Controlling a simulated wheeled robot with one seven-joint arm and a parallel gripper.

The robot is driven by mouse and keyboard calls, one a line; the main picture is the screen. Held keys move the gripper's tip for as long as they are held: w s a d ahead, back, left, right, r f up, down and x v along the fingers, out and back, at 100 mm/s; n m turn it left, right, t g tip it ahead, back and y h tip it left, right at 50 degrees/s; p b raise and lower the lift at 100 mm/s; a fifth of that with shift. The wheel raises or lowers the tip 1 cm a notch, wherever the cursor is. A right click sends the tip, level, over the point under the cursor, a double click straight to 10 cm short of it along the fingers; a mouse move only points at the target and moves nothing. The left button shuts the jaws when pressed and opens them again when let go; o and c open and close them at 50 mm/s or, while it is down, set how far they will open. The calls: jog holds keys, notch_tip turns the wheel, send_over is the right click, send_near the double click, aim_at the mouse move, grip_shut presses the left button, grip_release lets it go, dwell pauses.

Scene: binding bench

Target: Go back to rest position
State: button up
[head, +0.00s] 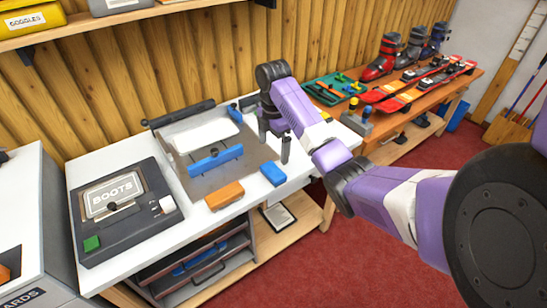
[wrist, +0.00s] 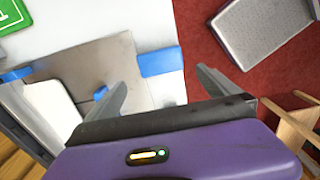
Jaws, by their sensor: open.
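My gripper (head: 274,148) is open and empty, its fingers pointing down over the right part of the white bench, beside the grey plate (head: 197,180). In the wrist view my gripper (wrist: 164,82) shows both fingers spread wide with nothing between them. The left finger overlaps the grey plate (wrist: 103,55) in that view. My purple arm reaches in from the right side of the head view.
The plate holds a white pad (head: 205,131) and a blue bar (head: 215,159). An orange block (head: 225,195) and blue block (head: 273,174) lie near the front edge. A BOOTS device (head: 140,230) stands left. Skis (head: 420,83) and boots sit on a wooden bench (head: 385,121).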

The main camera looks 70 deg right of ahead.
jog(key=shift+r, duration=0.75)
